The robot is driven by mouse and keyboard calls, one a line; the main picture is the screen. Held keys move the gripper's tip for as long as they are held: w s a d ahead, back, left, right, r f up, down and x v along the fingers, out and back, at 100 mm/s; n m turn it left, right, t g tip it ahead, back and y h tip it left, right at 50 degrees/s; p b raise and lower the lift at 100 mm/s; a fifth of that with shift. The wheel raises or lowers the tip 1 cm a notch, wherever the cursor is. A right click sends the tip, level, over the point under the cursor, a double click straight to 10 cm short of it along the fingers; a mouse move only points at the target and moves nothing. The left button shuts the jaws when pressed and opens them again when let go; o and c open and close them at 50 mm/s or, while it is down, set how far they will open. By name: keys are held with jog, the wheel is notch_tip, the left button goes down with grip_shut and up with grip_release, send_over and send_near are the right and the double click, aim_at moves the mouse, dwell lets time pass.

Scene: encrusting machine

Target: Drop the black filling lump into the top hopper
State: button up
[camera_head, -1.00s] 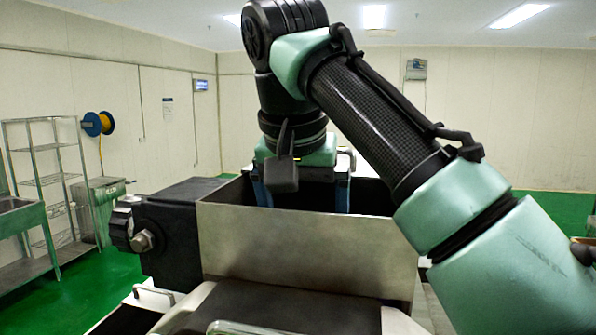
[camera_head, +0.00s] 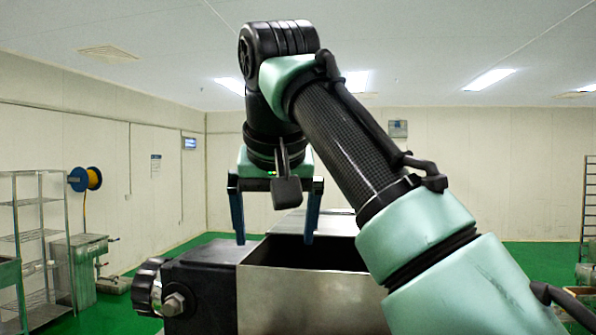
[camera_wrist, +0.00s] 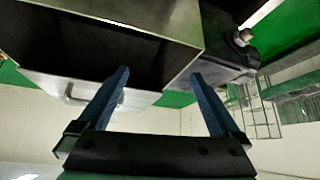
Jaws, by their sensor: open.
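The top hopper (camera_head: 312,300) is an open metal box low in the middle of the head view. In the wrist view the hopper (camera_wrist: 183,62) fills the upper left, and its inside is dark. My gripper (camera_head: 274,242) is open, its two blue fingers pointing down and well apart, with nothing seen between them. It is over the hopper's left end, fingertips near rim height in the picture. The wrist view also shows the gripper (camera_wrist: 160,73) open and empty. I cannot make out the black filling lump in any current view; the hopper's floor is hidden or too dark.
A dark machine block with a knob (camera_head: 173,303) adjoins the hopper's left side. A wire shelf (camera_head: 40,237) and a steel cabinet (camera_head: 78,268) stand at far left. Free air surrounds my gripper above the hopper.

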jog(key=a+n+t+y, duration=0.1)
jog(key=a, duration=0.1)
jog(key=w+a+n+t+y, duration=0.1)
jog(key=a, duration=0.2)
jog(key=w+a+f+y, duration=0.1)
jog(key=a, duration=0.2)
jog(key=shift+w+a+n+t, duration=0.2)
jog(key=shift+w+n+t, duration=0.05)
jog(key=shift+n+t, duration=0.15)
jog(key=a, duration=0.1)
jog(key=a+r+t+y, duration=0.1)
jog(key=a, duration=0.1)
jog(key=shift+n+t+y, duration=0.3)
jog(key=shift+n, duration=0.1)
notch_tip(320, 180, up, 4)
jog(key=s+a+f+t+y, duration=0.1)
jog(key=s+a+t+y, duration=0.1)
jog(key=s+t+y, duration=0.15)
jog(key=s+d+r+m+t+h, duration=0.2)
jog(key=s+d+r+t+h, duration=0.1)
jog(key=s+d+t, duration=0.3)
jog(key=s+d+r+m+t+h, duration=0.2)
jog(key=s+d+t+h, duration=0.4)
jog(key=s+d, duration=0.4)
jog(key=s+r, duration=0.1)
jog(key=s, duration=0.2)
jog(key=shift+s+d+r+m, duration=0.15)
jog(key=shift+s+m, duration=0.15)
jog(key=shift+s, duration=0.05)
